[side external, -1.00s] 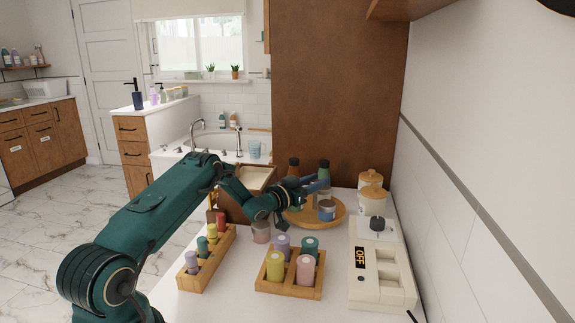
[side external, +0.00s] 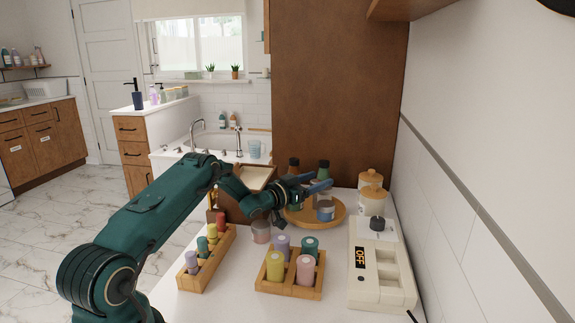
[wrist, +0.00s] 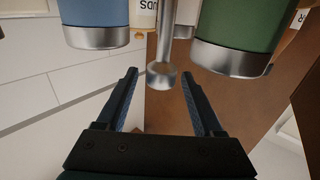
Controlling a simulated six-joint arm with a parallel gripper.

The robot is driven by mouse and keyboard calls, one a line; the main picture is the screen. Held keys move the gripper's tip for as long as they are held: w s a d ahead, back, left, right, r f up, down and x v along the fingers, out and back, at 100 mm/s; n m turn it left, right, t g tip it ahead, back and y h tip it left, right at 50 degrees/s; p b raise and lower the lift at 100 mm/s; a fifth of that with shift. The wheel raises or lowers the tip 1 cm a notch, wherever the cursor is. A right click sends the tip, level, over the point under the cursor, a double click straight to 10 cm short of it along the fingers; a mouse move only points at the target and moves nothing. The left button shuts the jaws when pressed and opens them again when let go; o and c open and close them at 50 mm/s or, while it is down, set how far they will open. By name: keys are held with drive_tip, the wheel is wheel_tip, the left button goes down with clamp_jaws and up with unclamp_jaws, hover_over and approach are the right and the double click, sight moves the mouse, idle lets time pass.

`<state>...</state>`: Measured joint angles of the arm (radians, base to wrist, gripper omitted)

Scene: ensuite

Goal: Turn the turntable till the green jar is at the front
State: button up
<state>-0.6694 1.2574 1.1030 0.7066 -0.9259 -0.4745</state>
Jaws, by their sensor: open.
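The turntable (side external: 342,212) is a round wooden tray at the back of the counter, in the side view. In the wrist view, the green jar (wrist: 240,30) is at upper right and the blue jar (wrist: 95,20) at upper left, both with silver ends. A metal post with a round knob (wrist: 161,76) shows between the tips of my open gripper (wrist: 160,74). I cannot tell if they touch.
Wooden racks of coloured bottles (side external: 290,284) and (side external: 207,255) stand at the front. A pink-grey jar (side external: 261,232) is left of the turntable. A tall brown panel (side external: 335,90) rises behind.

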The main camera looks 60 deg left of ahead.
drive_tip(key=shift+r, duration=0.45)
wheel_tip(320, 180, up, 3)
drive_tip(key=shift+f, duration=0.1)
drive_tip(key=s+a+r, duration=0.6)
drive_tip(key=s+r, duration=0.1)
drive_tip(key=s, duration=0.2)
drive_tip(key=shift+s+a, duration=0.25)
drive_tip(key=shift+a, duration=0.1)
drive_tip(key=shift+r, duration=0.1)
drive_tip(key=w+d+f+g, duration=0.1)
drive_tip(key=d+f, duration=0.1)
drive_tip(key=f, duration=0.1)
drive_tip(key=w+d+f+g, duration=0.1)
drive_tip(key=d+f+g, duration=0.1)
drive_tip(key=d+f, duration=0.1)
drive_tip(key=w+d+f+g, duration=0.1)
drive_tip(key=d+f, duration=0.1)
drive_tip(key=f, duration=0.1)
drive_tip(key=shift+w+d+h, duration=0.25)
drive_tip(key=shift+h, duration=0.05)
drive_tip(key=shift+x, duration=2.45)
